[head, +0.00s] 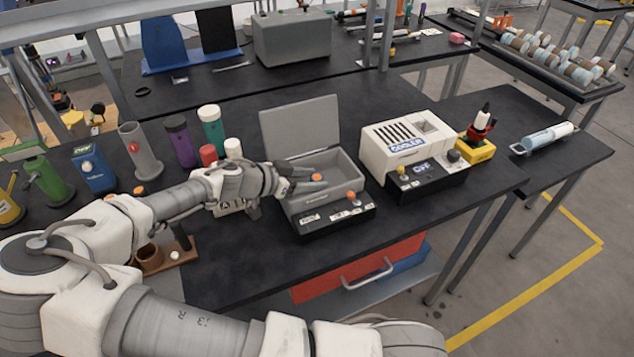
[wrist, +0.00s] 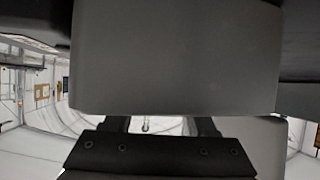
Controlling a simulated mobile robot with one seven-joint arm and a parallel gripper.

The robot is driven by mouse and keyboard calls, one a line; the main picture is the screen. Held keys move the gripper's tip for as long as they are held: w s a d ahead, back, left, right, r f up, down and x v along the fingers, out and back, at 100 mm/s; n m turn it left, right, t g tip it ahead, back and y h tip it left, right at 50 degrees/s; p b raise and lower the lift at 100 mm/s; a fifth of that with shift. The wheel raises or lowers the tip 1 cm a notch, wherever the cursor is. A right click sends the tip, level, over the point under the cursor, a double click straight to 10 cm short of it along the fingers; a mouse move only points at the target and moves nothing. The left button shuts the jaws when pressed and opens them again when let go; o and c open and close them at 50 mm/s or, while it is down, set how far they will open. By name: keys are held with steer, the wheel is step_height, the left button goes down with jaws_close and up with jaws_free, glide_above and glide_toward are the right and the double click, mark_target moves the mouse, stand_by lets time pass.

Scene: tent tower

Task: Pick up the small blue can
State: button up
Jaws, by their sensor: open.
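My gripper (head: 312,180) is open, its fingers reaching over the open grey box (head: 343,200) on the black bench. A small orange piece (head: 317,177) shows by the fingertips; I cannot tell whether it lies between them. In the wrist view the dark gripper (wrist: 160,125) shows at the bottom with its fingers apart, and a large grey surface fills the upper middle.
A raised grey lid (head: 300,125) stands behind the box. A white cooler unit (head: 405,150) is to its right. Green (head: 211,130), purple (head: 180,140) and grey (head: 138,150) cylinders stand behind my arm.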

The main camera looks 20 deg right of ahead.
steer(key=shift+d, duration=0.1)
steer(key=shift+c, duration=0.2)
jaws_close()
